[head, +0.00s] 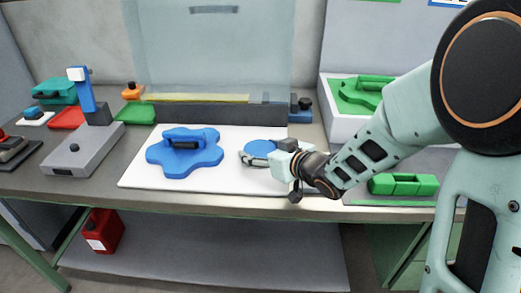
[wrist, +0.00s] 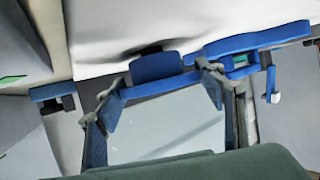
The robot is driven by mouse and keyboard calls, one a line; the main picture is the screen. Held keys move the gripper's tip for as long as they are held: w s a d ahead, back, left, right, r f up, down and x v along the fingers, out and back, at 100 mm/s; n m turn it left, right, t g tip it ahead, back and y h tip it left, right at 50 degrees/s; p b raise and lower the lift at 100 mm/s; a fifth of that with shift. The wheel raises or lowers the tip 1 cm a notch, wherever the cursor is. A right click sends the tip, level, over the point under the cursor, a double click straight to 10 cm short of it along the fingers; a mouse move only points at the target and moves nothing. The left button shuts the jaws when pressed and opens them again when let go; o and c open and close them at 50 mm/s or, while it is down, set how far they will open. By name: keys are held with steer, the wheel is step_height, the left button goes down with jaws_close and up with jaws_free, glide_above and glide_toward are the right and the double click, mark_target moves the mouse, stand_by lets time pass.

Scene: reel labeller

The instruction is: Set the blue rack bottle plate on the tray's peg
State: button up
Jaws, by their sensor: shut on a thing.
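A small blue plate (head: 262,147) with a rounded outline is at my gripper's tips in the head view. I take it to be the blue rack bottle plate. My gripper (head: 258,159) is shut on it over the right part of the white tray (head: 225,200). In the wrist view the blue piece (wrist: 157,66) shows between my fingers (wrist: 160,102), with a dark part and a shadow at the tray. A gap below it cannot be judged. A larger blue lobed plate (head: 185,158) with a handle lies on the tray's left half. I cannot make out the peg.
A grey labeller (head: 85,150) with a blue post stands left of the tray. A dark ledge (head: 210,114) and a clear screen (head: 215,60) are behind it. A white bin (head: 343,125) with green parts and a green block (head: 403,184) are to the right.

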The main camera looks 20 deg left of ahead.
steer(key=shift+f+b, duration=0.35)
steer(key=shift+f, duration=0.1)
steer(key=o, duration=0.9)
steer(key=shift+o, duration=0.2)
steer(key=shift+p+v, duration=1.9)
steer(key=shift+v, duration=2.1)
steer(key=shift+p+v, duration=0.7)
steer(key=shift+v, duration=0.85)
steer(key=shift+w+f, duration=0.1)
steer(key=shift+w, duration=0.05)
